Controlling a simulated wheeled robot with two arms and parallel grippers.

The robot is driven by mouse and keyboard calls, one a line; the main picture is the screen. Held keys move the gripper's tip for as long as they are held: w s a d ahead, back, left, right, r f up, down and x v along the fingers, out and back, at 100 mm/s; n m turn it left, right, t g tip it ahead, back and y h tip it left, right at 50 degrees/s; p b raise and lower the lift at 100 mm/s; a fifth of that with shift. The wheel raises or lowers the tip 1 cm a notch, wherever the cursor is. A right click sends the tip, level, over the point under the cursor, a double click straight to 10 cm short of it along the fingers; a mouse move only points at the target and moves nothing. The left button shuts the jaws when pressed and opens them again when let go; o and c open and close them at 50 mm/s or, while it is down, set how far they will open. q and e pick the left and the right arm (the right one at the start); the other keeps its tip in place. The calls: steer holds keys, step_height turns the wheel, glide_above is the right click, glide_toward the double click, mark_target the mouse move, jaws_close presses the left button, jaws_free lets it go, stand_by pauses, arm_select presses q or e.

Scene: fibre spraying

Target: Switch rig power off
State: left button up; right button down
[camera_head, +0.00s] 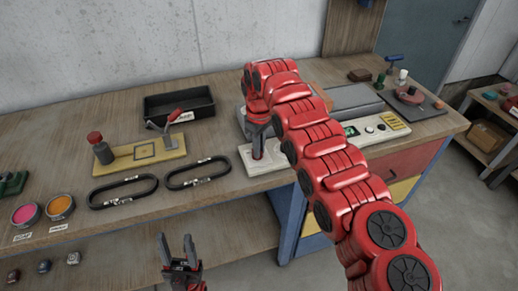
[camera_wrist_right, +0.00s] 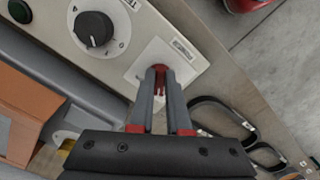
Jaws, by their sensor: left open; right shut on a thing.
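The rig (camera_head: 375,130) is a cream control box on the right part of the bench, partly hidden behind my right arm. Its front-left corner carries a pale plate with a label (camera_wrist_right: 183,49). A red power switch (camera_wrist_right: 158,69) stands on that plate. My right gripper (camera_wrist_right: 160,88) points down at the plate, its fingers shut on the red switch; the gripper also shows in the head view (camera_head: 258,150). A black rotary knob (camera_wrist_right: 94,29) and a dark green button (camera_wrist_right: 20,11) sit on the box near it. My left gripper (camera_head: 176,245) is open and empty in front of the bench.
Two black oval straps (camera_head: 124,191) lie left of the rig. A yellow board with a red-handled clamp (camera_head: 140,155) and a black tray (camera_head: 180,103) are behind them. Pink and orange pots (camera_head: 60,206) stand at the left. The bench front is clear near my left gripper.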

stand_by(0.3)
steer(key=c, duration=0.9)
jaws_free()
steer(key=shift+r, duration=0.1)
steer(key=shift+r, duration=0.3)
step_height(320, 180, up, 5)
steer(key=shift+a, duration=0.15)
step_height(320, 180, up, 12)
steer(key=p, duration=1.1)
steer(key=shift+f, duration=0.2)
steer(key=shift+f, duration=0.1)
